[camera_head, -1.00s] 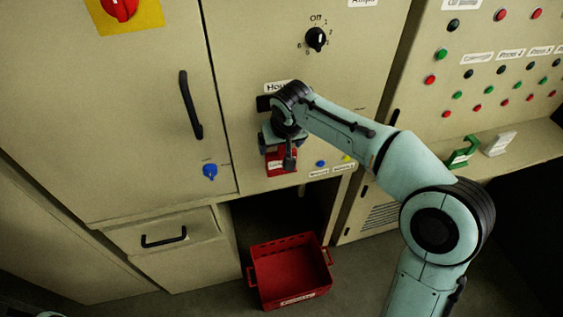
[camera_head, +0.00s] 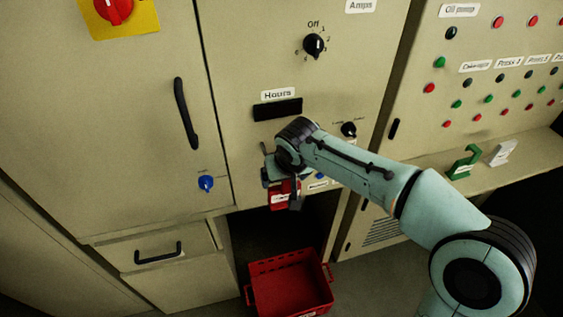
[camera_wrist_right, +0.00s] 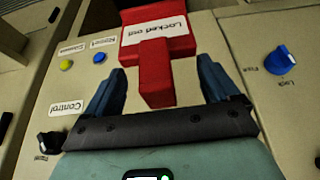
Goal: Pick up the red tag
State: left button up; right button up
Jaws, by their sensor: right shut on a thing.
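The red tag (camera_wrist_right: 160,62) has a white "Locked out" label and a narrow stem, and lies between the two blue fingers of my right gripper (camera_wrist_right: 159,68) in the right wrist view. The gripper is shut on it. In the head view the red tag (camera_head: 279,198) hangs below my right gripper (camera_head: 282,184), partly hidden by the fingers, in front of the cabinet's lower panel edge. I cannot tell whether it touches the panel. My left gripper is out of view.
A red crate (camera_head: 290,287) stands on the floor beneath the cabinet opening. A blue knob (camera_head: 205,183) and a black door handle (camera_head: 187,113) are to the left. A green holder (camera_head: 464,163) and a white one (camera_head: 502,153) sit on the ledge at right.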

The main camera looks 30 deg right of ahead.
aim_at(287, 189)
jog(key=f, duration=0.1)
jog(key=s+f, duration=0.1)
jog(key=s+f+b, duration=0.1)
jog(key=shift+a+f, duration=0.1)
jog(key=shift+a, duration=0.15)
jog(key=s+a+b, duration=0.2)
jog(key=s+a, duration=0.1)
jog(key=s, duration=1.1)
jog(key=shift+a+f, duration=0.2)
jog(key=shift+f, duration=0.1)
jog(key=shift+r, duration=0.1)
